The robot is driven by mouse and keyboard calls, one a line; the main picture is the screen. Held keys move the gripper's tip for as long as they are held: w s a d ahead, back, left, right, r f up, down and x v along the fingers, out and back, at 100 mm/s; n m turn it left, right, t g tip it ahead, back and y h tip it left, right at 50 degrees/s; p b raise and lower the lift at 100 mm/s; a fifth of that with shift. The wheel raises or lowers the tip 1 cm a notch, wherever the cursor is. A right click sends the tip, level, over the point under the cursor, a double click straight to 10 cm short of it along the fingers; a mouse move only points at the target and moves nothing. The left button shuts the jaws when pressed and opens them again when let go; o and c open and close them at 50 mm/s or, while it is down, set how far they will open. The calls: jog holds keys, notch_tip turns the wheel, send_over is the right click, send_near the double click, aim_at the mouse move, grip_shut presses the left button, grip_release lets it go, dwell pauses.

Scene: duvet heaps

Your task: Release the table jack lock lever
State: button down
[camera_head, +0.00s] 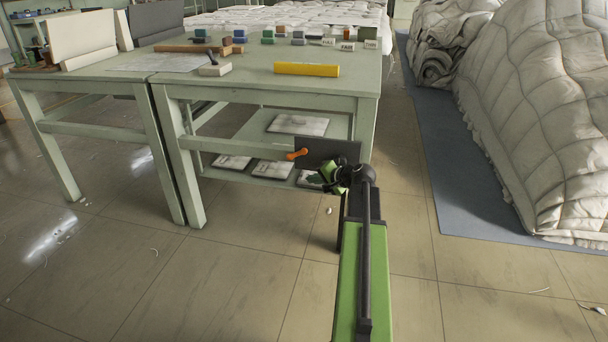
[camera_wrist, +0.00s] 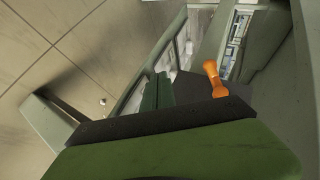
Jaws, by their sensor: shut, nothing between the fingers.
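The orange lock lever (camera_head: 298,154) sticks out to the left from a dark plate (camera_head: 335,151) at the table's near right leg. In the wrist view the lever (camera_wrist: 214,82) stands up right of centre, in front of the dark plate (camera_wrist: 188,88). My gripper (camera_head: 328,174) is shut and empty, just below and right of the lever in the head view. In the wrist view its dark green fingers (camera_wrist: 157,92) lie left of the lever, with a visible gap. My gripper and arm hide part of the plate's lower edge.
The green table (camera_head: 225,75) holds a yellow bar (camera_head: 306,69) and several small blocks. Papers lie on its lower shelf (camera_head: 235,155). A blue mat (camera_head: 445,150) with duvet heaps (camera_head: 545,110) is at the right. The tiled floor in front is mostly clear.

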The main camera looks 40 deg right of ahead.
jog(key=s, duration=0.4)
jog(key=shift+s+d+r, duration=0.25)
jog(key=shift+s+d, duration=0.05)
jog(key=shift+s, duration=0.05)
